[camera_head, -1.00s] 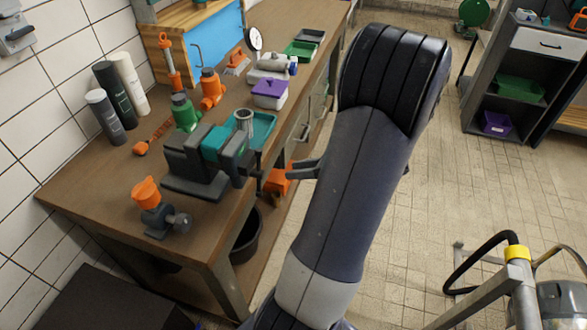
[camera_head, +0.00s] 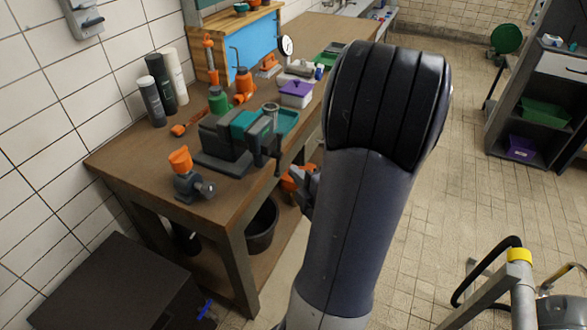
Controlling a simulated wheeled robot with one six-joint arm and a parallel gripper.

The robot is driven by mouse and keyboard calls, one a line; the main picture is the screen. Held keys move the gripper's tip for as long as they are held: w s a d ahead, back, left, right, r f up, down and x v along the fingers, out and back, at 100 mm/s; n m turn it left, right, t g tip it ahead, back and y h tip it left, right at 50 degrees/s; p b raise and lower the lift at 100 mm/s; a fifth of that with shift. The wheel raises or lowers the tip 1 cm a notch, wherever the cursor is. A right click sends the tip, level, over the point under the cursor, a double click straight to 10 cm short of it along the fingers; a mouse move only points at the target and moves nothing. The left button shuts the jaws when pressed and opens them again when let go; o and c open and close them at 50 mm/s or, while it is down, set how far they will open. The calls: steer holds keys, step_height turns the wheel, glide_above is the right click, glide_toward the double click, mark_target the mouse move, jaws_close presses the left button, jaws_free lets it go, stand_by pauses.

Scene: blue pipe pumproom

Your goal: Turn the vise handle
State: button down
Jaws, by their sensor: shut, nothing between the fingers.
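The vise (camera_head: 225,140), dark grey with a teal part, stands on the near part of the wooden workbench (camera_head: 140,162). Its dark front end and handle (camera_head: 277,150) stick out at the bench's right edge; the handle is small and hard to make out. My gripper (camera_head: 302,186) is dark, partly hidden behind my arm, and sits just right of and below the vise's front end. It is shut and empty. It appears apart from the handle, though the depth between them is hard to judge.
An orange-topped grey fitting (camera_head: 183,172) stands left of the vise. Bottles, a purple-lidded box (camera_head: 296,92) and a teal tray lie behind it. A black bucket (camera_head: 262,226) is under the bench. A metal frame (camera_head: 500,290) stands at lower right; open tiled floor lies between.

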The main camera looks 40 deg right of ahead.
glide_toward(278, 143)
steer(key=w+a, duration=0.3)
steer(key=w, duration=0.1)
steer(key=d, duration=0.1)
steer(key=w+d+p, duration=0.1)
steer(key=shift+w+d+f, duration=0.15)
steer(key=shift+w+d, duration=0.15)
steer(key=shift+w, duration=0.05)
steer(key=shift+w+d+f+p, duration=0.2)
steer(key=shift+w+d+p, duration=0.15)
steer(key=shift+d, duration=0.15)
steer(key=shift+w+d+r+p, duration=0.15)
steer(key=shift+d+p, duration=0.15)
steer(key=shift+p, duration=0.2)
steer(key=shift+d, duration=0.1)
